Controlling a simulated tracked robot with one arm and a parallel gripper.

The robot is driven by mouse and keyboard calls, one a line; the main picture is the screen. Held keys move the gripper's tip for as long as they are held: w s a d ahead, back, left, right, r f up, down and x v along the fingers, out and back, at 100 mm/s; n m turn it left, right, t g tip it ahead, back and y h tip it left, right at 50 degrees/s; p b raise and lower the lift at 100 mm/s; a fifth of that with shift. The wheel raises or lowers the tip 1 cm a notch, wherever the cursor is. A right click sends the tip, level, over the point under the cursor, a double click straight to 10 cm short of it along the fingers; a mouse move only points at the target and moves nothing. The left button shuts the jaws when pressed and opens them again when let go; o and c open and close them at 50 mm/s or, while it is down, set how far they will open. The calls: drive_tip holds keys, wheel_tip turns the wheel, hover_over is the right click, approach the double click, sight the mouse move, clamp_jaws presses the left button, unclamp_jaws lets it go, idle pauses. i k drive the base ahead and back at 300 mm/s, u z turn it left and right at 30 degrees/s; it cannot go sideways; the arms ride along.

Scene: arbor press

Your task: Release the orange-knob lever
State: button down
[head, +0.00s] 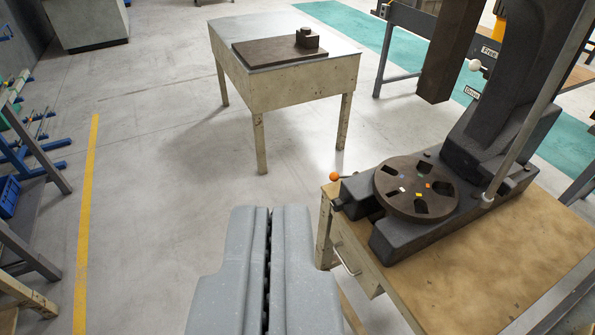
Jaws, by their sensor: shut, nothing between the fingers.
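The orange-knob lever (334,177) sticks out at the left front of the arbor press base, with its round orange knob at the end. My gripper (270,212) is shut and empty, in the lower middle of the head view. It is to the left of the knob and nearer the camera, apart from it. The arbor press (500,140) stands on a wooden-topped bench, with a dark slotted round plate (416,188) on its base. The plate has small coloured marks on it. The lever's inner end at the press base is too small to tell clearly.
The press bench (480,265) fills the lower right. A small table (300,88) with a dark plate and a block on it stands further back. A thin bar with a pale ball (474,65) is near the press. Grey floor lies open to the left.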

sight(333, 176)
drive_tip(key=u, duration=0.2)
drive_tip(key=i, duration=1.2)
drive_tip(key=z, duration=0.1)
